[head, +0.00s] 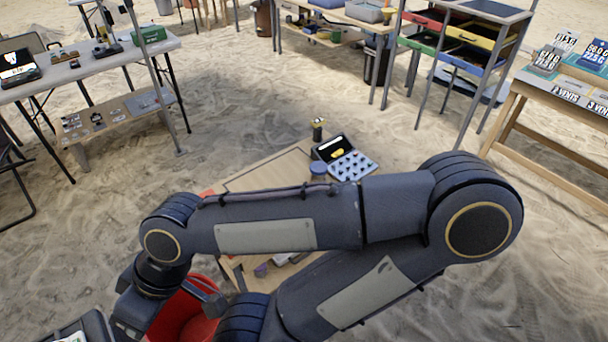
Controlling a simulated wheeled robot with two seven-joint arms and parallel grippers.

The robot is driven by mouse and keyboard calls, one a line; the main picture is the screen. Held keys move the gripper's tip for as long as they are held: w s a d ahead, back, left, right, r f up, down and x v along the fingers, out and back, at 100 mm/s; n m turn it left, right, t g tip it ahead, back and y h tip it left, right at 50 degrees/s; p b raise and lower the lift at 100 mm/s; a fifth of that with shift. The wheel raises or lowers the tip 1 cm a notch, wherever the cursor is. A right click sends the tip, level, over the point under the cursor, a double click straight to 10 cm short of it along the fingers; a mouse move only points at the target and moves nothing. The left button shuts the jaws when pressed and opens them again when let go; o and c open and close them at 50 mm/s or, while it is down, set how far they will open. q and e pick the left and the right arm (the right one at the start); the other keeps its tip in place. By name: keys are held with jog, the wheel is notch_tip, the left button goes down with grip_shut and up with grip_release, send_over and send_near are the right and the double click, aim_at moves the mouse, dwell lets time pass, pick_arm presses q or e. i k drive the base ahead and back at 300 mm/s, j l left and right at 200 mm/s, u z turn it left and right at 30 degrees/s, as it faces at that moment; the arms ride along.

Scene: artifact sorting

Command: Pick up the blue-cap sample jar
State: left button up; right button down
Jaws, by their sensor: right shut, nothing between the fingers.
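A small round blue cap (318,168), which looks like the blue-cap sample jar, shows on the low wooden table (262,177) just beyond my right forearm. The forearm hides whatever is below and in front of it. My right arm crosses the picture from right to left and bends down at the wrist. My right gripper (207,300) is at the lower left, over a red bucket (190,318). It is shut and empty, well apart from the blue cap. My left gripper is not in view.
Beside the blue cap stand a black case with a tray of several pale pieces (352,166) and a dark yellow-topped jar (317,128). A white table (80,70) is at left, a coloured drawer rack (470,38) at back right. Sand between is clear.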

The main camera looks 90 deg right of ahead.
aim_at(314, 179)
jog(key=z, duration=3.05)
jog(key=i+l+u, duration=0.15)
jog(key=u, duration=0.95)
jog(key=i+l+u, duration=0.25)
jog(key=l, duration=0.15)
jog(key=l+u, duration=0.55)
jog(key=l, duration=0.7)
jog(key=i+l, duration=0.15)
jog(key=l, duration=0.25)
